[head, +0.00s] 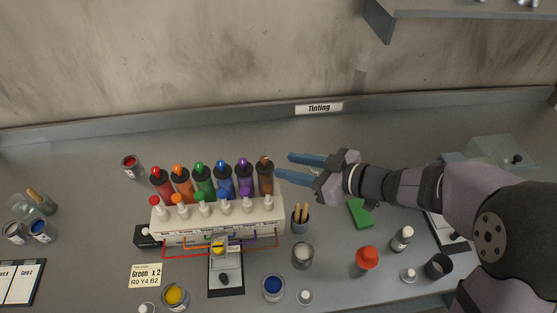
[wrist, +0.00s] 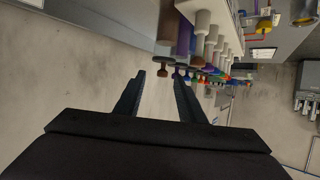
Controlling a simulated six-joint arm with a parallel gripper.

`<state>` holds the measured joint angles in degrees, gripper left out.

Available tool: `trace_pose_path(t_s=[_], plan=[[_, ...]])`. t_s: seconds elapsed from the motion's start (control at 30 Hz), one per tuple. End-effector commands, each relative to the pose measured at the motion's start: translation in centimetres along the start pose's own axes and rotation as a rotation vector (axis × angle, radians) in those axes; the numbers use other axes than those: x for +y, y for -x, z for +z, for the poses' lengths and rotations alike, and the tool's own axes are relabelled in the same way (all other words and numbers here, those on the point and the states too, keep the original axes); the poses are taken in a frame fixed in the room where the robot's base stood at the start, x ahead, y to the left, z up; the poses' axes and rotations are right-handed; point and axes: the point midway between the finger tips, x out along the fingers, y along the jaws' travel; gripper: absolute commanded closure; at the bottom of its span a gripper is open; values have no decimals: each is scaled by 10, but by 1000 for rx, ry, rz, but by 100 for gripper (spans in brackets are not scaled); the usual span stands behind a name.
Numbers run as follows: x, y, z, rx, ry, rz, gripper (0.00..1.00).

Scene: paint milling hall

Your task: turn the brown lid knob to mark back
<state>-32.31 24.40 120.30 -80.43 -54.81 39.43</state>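The brown canister (head: 265,181) stands at the right end of a row of colored canisters, with its brown lid knob (head: 266,159) on top. My gripper (head: 285,165) is open, its two blue fingers pointing left toward the canister top from the right. In the head view the fingertips end just right of the knob, and I see no contact. In the wrist view the brown knob (wrist: 163,73) appears between the two open fingertips (wrist: 159,74), seemingly beyond them. The lid's marks are too small to read.
A brush cup (head: 301,220), a green block (head: 360,213) and a red-capped bottle (head: 367,259) are nearby. The wall is behind.

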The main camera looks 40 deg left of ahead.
Motion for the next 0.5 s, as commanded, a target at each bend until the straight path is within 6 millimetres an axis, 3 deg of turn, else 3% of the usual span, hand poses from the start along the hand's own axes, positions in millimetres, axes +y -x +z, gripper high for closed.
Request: trace_pose_path(t_s=[0.1,0.23,0.37,0.5], plan=[[3,-9,34,-27,-50,-8,64],[30,-25,53,-33,-36,-6,64],[54,-39,50,-16,67,-48,64],[66,-47,30,17,187,-139,64]])
